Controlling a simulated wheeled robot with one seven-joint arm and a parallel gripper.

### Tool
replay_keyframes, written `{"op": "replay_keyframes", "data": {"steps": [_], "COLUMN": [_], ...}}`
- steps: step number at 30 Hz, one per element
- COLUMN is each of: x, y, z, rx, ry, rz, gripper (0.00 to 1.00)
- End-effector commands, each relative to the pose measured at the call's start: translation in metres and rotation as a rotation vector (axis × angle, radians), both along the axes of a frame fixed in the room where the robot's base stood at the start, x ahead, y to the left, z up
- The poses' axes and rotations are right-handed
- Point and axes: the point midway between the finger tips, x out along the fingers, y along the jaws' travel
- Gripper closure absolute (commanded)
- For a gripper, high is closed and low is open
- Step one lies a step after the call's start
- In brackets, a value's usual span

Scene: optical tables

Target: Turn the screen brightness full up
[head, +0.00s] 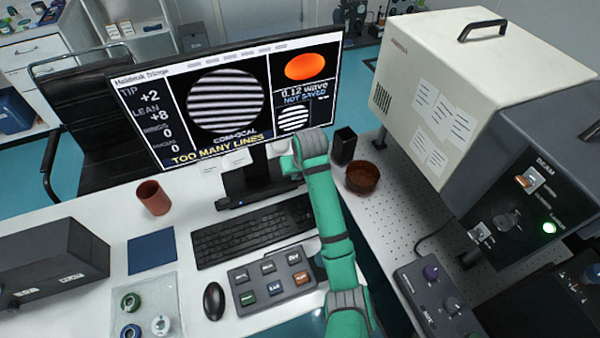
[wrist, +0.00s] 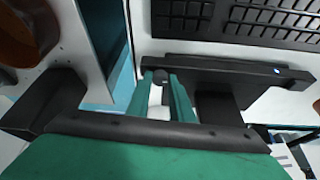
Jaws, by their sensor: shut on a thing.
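The screen (head: 225,100) stands on the desk in the head view. It is lit and shows striped fringes, an orange disc and the words "TOO MANY LINES". A black bar (head: 262,196) with a small blue light lies at its foot; the bar also shows in the wrist view (wrist: 225,74). My gripper (wrist: 162,82) is shut on a small dark knob (wrist: 161,75) near one end of the bar. My arm reaches over the desk at the screen's right edge and hides the knob in the head view. I cannot tell how far the knob is turned.
A keyboard (head: 250,232), a button pad (head: 272,282) and a mouse (head: 214,301) lie in front of the bar. A brown bowl (head: 361,178) and a black box (head: 344,146) stand right of my arm. A large cream instrument (head: 440,75) fills the right.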

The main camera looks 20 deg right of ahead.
Motion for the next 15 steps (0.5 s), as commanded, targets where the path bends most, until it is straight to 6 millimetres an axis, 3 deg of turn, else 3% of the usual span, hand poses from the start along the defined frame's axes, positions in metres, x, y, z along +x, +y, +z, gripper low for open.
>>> {"op": "replay_keyframes", "data": {"steps": [15], "x": [0.0011], "y": [-0.0004], "z": [0.0015], "rx": [-0.001], "ry": [-0.005], "rz": [-0.032], "gripper": [1.00]}}
